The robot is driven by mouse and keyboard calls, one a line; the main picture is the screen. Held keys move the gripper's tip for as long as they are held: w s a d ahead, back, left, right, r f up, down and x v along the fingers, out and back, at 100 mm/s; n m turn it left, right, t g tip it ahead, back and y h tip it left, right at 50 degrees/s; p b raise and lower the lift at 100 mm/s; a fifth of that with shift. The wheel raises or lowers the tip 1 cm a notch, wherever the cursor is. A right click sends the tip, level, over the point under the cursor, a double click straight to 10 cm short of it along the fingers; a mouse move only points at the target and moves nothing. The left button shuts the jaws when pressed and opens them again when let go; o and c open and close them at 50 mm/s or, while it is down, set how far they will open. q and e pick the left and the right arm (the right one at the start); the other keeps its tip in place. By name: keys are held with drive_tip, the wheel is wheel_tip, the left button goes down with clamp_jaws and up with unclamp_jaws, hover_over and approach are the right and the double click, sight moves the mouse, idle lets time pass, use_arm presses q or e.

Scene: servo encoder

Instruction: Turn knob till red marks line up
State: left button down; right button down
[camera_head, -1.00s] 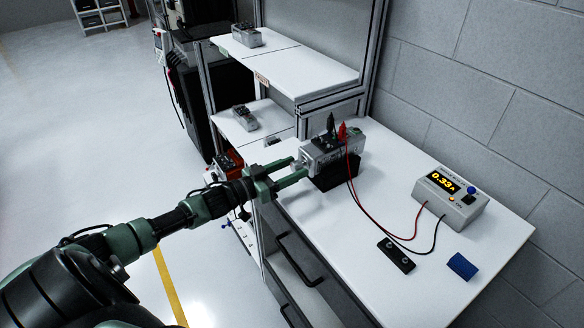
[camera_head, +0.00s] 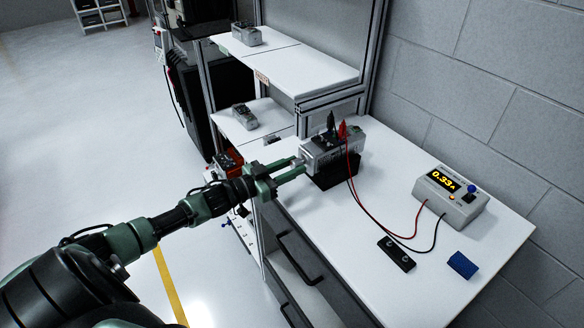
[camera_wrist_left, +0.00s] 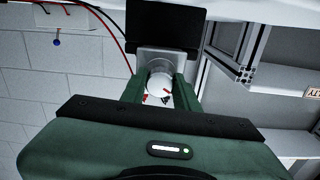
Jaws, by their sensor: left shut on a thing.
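The servo unit (camera_head: 333,147) is a grey box lying on a black stand (camera_head: 337,172) on the white workbench. Its end faces my left gripper (camera_head: 296,169). In the left wrist view the fingers of my left gripper (camera_wrist_left: 160,92) are shut on the round pale knob (camera_wrist_left: 158,82) at that end. Red marks (camera_wrist_left: 165,98) show by the knob between the fingers, small and with dark bits beside them. I cannot tell whether they line up. The knob is mostly hidden by the fingers in the head view. My right gripper is not in view.
A meter (camera_head: 451,195) reading 0.33 A stands on the workbench (camera_head: 400,270) at right, wired by red and black leads to the servo. A black bar (camera_head: 396,254) and a blue block (camera_head: 462,265) lie nearby. Shelves (camera_head: 300,70) stand behind.

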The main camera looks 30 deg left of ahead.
use_arm(q)
drive_tip(key=m, duration=0.3)
drive_tip(key=shift+f+m+b, duration=0.1)
drive_tip(key=shift+m+b, duration=0.2)
drive_tip(key=shift+b, duration=0.05)
drive_tip(key=m, duration=0.2)
drive_tip(key=shift+m+b, duration=0.3)
drive_tip(key=shift+b, duration=0.05)
drive_tip(key=m+b, duration=0.1)
drive_tip(key=m, duration=0.3)
drive_tip(key=shift+m+b, duration=0.35)
drive_tip(key=shift+m, duration=0.35)
drive_tip(key=c, duration=1.1)
unclamp_jaws()
drive_tip(key=shift+o, duration=0.2)
drive_tip(key=shift+a, duration=0.1)
drive_tip(key=shift+s, duration=0.1)
